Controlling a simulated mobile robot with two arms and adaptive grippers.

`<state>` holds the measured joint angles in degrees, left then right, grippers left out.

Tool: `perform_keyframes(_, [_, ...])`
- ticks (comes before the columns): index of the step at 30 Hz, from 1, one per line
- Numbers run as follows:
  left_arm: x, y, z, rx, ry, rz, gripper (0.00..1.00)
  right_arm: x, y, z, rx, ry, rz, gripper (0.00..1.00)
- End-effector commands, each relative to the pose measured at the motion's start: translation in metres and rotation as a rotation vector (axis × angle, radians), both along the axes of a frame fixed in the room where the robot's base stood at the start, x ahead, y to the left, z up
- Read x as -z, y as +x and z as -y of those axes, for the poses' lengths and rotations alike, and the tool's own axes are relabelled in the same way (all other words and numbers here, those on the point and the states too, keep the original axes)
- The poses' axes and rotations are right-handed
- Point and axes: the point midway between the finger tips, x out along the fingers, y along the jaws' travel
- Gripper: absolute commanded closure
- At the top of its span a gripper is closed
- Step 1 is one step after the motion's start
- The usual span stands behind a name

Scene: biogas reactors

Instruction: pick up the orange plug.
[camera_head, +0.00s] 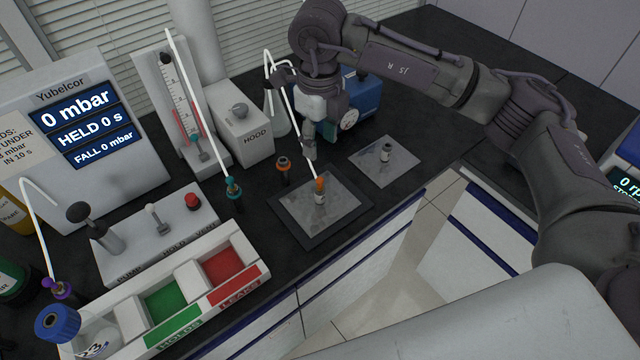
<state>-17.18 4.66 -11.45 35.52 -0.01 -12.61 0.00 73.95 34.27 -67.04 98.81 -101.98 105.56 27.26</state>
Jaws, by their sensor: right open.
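The orange plug (320,184) stands upright on a small silver fitting (319,198) in the middle of a grey plate with a dark border (345,209). A thin white tube runs from the plug up and left behind my gripper. My right gripper (309,150) points down, above and slightly left of the plug, apart from it and empty. Its fingers are seen nearly edge-on. An orange-ringed port (283,164) stands on the bench left of the plug. My left gripper is not in view.
A second grey plate (401,165) with a bare silver fitting (386,153) lies to the right. A teal plug (233,186) with a white tube stands to the left. A HOLDS/LEAKS tray (185,326), a glass flask (277,118) and a blue device (366,96) are nearby.

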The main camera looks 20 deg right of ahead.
Motion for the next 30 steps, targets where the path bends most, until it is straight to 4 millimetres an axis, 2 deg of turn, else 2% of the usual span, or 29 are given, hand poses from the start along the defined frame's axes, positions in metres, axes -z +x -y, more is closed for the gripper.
perform_keyframes(10, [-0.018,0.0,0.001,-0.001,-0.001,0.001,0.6,0.064,-0.001,0.0,-0.002,0.001,-0.007,0.52])
perform_keyframes(19, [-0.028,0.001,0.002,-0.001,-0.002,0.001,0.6,0.088,0.002,0.001,-0.002,0.002,-0.007,0.52])
perform_keyframes(23, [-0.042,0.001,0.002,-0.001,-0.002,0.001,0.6,0.106,0.008,0.003,-0.002,0.002,-0.008,0.52])
perform_keyframes(27, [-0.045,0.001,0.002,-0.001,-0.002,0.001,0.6,0.126,0.009,0.003,-0.004,0.004,-0.005,0.52])
perform_keyframes(30, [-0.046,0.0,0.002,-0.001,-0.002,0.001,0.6,0.132,0.009,0.003,-0.004,0.003,-0.004,0.52])
